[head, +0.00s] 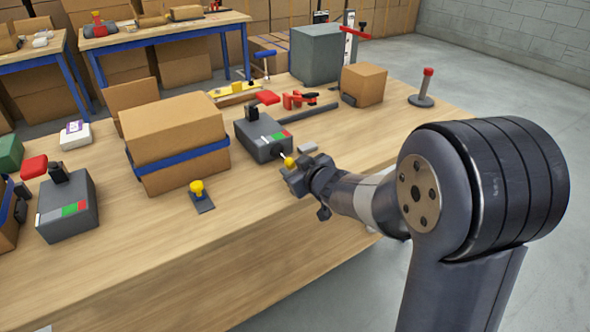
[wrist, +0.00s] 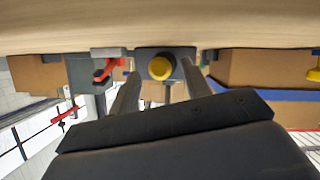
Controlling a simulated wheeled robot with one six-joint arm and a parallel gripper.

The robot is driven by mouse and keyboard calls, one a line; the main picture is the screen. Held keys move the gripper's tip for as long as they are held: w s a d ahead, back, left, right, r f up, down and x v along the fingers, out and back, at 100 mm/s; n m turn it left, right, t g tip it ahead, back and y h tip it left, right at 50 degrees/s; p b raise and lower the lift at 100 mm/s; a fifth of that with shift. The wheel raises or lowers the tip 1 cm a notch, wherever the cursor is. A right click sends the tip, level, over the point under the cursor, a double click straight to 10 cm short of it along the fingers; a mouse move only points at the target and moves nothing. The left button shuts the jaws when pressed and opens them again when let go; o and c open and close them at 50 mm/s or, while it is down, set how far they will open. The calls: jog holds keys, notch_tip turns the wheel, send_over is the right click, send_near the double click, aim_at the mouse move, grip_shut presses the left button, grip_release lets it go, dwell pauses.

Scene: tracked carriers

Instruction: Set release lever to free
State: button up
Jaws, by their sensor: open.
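A grey box (head: 262,139) with a red and green marking stands near the front of the bench. A short rod with a yellow ball knob (head: 289,162) sticks out from its right side and looks like the release lever. My gripper (head: 297,178) is at this knob, in front of the box. In the wrist view, which is upside down, the knob (wrist: 160,68) appears between the two open fingers (wrist: 161,84). I cannot tell whether the fingers touch it. The lever's position against the marking is hard to read.
A strapped carton (head: 175,130) and a yellow-knobbed plate (head: 203,203) stand left of the box. A second grey box (head: 72,222) is further left. Red clamps (head: 299,100) and a small carton (head: 363,84) lie behind. The bench front is clear.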

jog(key=shift+w+a+f, duration=0.15)
jog(key=shift+w+a, duration=0.05)
jog(key=shift+w, duration=0.2)
grip_shut()
dwell(0.4)
